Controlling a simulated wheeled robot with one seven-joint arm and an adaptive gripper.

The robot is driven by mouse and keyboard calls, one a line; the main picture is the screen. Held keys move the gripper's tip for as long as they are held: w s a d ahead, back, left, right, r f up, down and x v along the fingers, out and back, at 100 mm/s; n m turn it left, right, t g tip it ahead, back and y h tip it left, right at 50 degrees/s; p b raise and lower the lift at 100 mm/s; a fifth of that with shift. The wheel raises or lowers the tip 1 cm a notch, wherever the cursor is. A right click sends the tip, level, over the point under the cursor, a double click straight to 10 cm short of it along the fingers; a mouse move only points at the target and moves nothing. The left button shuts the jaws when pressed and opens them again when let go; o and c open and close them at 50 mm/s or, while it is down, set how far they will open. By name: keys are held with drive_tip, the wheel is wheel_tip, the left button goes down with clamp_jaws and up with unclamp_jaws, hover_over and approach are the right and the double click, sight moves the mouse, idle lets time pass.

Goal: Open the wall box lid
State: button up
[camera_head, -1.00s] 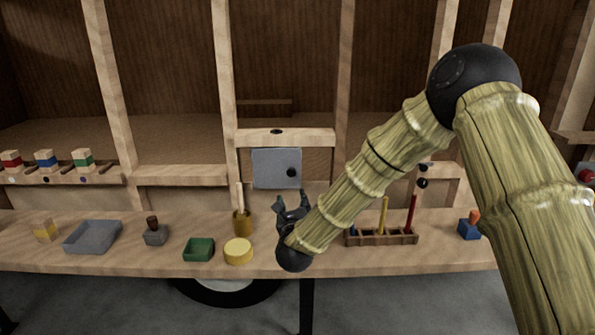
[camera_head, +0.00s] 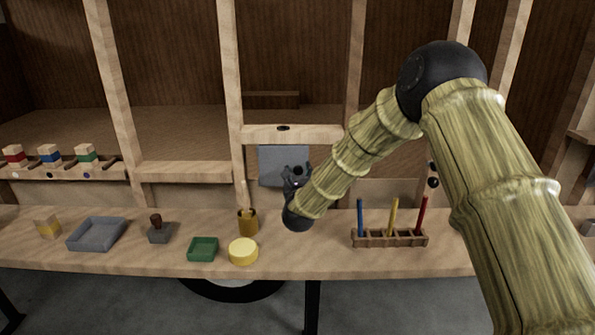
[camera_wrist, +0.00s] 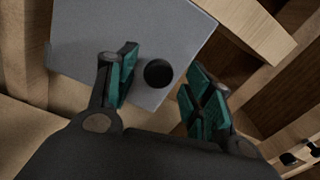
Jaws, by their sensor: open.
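The wall box lid (camera_head: 270,165) is a flat grey panel on the wooden frame above the bench, and it looks closed. Its round black knob shows in the wrist view (camera_wrist: 158,73), near one edge of the grey lid (camera_wrist: 110,35). My gripper (camera_head: 297,172) is in front of the lid's right part and partly hides it in the head view. In the wrist view my gripper (camera_wrist: 165,85) is open, with its green-padded fingers on either side of the knob. I cannot tell whether the fingers touch the knob.
Below on the bench (camera_head: 330,262) stand a brown cup (camera_head: 248,224), a yellow round block (camera_head: 243,252), a green tray (camera_head: 203,250) and a grey tray (camera_head: 97,234). A rack (camera_head: 390,239) with blue, yellow and red sticks stands right of my gripper.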

drive_tip(key=shift+w+a+f, duration=0.1)
drive_tip(key=shift+w, duration=0.65)
clamp_jaws()
drive_tip(key=shift+s+f+b, duration=0.1)
drive_tip(key=shift+s+b, duration=0.05)
drive_tip(key=shift+b, duration=0.2)
